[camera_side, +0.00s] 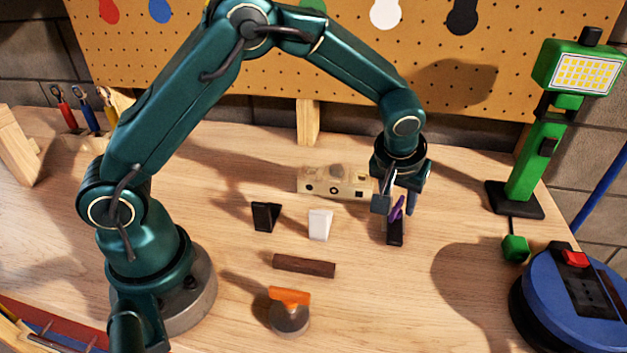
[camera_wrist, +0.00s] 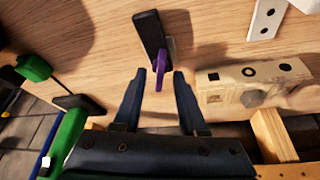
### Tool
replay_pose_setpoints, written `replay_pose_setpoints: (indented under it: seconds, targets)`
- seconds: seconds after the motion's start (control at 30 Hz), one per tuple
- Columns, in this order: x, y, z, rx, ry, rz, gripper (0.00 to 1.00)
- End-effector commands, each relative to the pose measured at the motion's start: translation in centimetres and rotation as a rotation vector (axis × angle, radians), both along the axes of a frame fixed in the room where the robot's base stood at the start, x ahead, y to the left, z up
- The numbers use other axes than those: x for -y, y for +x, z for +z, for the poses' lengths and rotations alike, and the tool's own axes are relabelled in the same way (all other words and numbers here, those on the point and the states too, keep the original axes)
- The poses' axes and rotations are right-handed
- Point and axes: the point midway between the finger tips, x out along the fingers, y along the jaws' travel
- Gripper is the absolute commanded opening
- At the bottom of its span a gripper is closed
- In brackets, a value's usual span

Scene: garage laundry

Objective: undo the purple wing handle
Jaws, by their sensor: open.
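The purple wing handle (camera_side: 397,209) sits on a small black block (camera_side: 395,233) on the wooden bench, right of centre in the side view. In the wrist view the purple handle (camera_wrist: 160,60) shows at the near end of the black block (camera_wrist: 149,32). My gripper (camera_wrist: 161,75) is open, with its two fingertips apart on either side of the handle's near end. In the side view my gripper (camera_side: 393,206) points down at the handle and partly hides it. I cannot tell whether either finger touches it.
A beige block with holes (camera_side: 335,183) stands close left of my gripper. A white block (camera_side: 320,224), a black block (camera_side: 265,216), a brown bar (camera_side: 304,265) and an orange-topped knob (camera_side: 289,310) lie further left. A green lamp (camera_side: 525,165) and a blue machine (camera_side: 572,300) stand right.

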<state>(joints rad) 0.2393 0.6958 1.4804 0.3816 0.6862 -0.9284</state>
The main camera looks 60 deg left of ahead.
Motion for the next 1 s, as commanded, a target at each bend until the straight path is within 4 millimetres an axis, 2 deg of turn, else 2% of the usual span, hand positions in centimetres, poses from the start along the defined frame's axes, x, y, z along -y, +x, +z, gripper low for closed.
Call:
replay_pose_setpoints:
  seconds: [0.03, 0.1, 0.13, 0.53, 1.0]
  targets:
    - [0.00, -0.01, 0.02, 0.000, 0.000, 0.000, 0.34]
    - [0.00, -0.01, 0.02, 0.000, 0.000, 0.000, 0.07]
    - [0.00, -0.01, 0.03, 0.000, 0.000, 0.000, 0.00]
    - [0.09, 0.00, 0.03, -0.001, 0.002, 0.056, 0.00]
    - [0.24, 0.12, -0.06, -0.002, 0.001, 0.364, 0.00]
